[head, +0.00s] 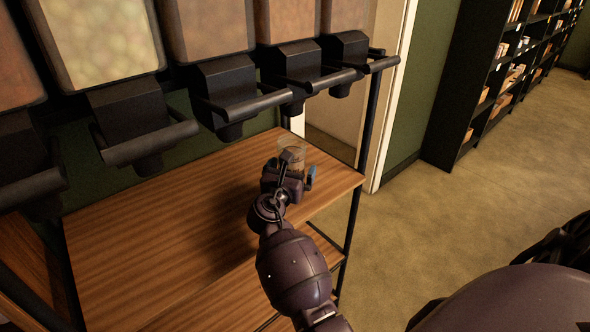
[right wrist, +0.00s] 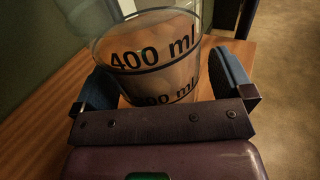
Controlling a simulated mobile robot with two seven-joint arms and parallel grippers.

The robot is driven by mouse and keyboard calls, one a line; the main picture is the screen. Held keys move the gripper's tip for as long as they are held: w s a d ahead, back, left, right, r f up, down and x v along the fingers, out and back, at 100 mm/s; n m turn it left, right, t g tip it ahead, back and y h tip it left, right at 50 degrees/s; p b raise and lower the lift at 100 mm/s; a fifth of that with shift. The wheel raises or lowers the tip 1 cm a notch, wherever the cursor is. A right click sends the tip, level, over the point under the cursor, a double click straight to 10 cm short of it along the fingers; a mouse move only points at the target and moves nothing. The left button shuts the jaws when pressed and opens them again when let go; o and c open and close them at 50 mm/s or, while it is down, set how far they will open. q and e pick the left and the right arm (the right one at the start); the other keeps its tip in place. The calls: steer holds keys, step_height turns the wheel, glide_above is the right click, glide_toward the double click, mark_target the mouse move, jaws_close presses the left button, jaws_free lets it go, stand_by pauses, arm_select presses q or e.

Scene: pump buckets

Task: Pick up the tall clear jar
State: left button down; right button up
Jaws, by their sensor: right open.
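The tall clear jar (head: 292,147) stands upright near the right end of the wooden shelf. In the right wrist view the jar (right wrist: 155,50) shows black "400 ml" markings and fills the space in front of the palm. My right gripper (head: 293,172) is open, with one blue finger (right wrist: 97,95) left of the jar and the other (right wrist: 230,72) right of it. A small gap shows beside the right finger; whether the left finger touches cannot be told. The jar's base is hidden behind the gripper. My left gripper is not in view.
Several black dispensers with bar handles (head: 245,102) hang above the back of the wooden shelf (head: 160,235). A black post (head: 362,150) stands at the shelf's right end. The shelf left of the jar is clear. A dark bookcase (head: 470,90) stands farther right, across open floor.

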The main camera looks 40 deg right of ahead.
steer(key=c, duration=1.2)
steer(key=shift+r, duration=0.1)
steer(key=shift+c, duration=1.2)
